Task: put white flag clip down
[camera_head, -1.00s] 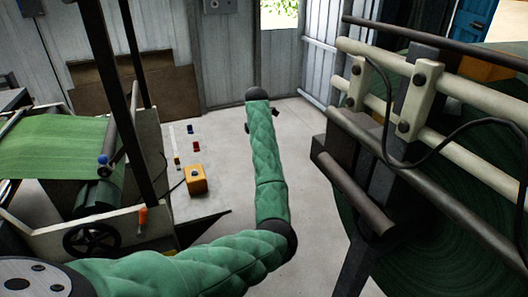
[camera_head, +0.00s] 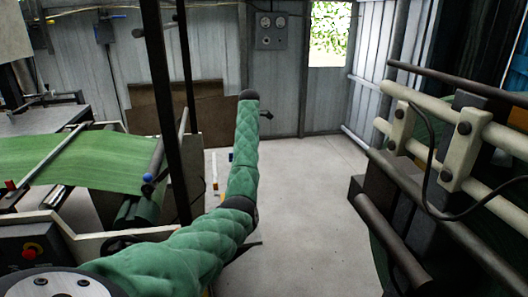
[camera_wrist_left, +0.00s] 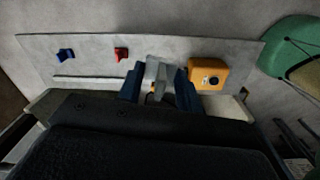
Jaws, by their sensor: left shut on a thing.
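In the left wrist view my left gripper (camera_wrist_left: 158,88) has its two dark blue fingers shut on a pale grey-white piece, the white flag clip (camera_wrist_left: 156,72). It is over or close to a grey board (camera_wrist_left: 90,45); I cannot tell whether the clip touches it. A blue clip (camera_wrist_left: 65,55) and a red clip (camera_wrist_left: 121,54) lie on the board to the left of the gripper. In the head view my green-padded arm hides the gripper and the clip. My right gripper is not in view.
A yellow box with a black button (camera_wrist_left: 207,75) sits right beside the gripper's right finger. In the head view a machine with a green web (camera_head: 85,160) stands left, and a roller frame (camera_head: 440,160) stands right. Clear floor (camera_head: 300,190) lies between them.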

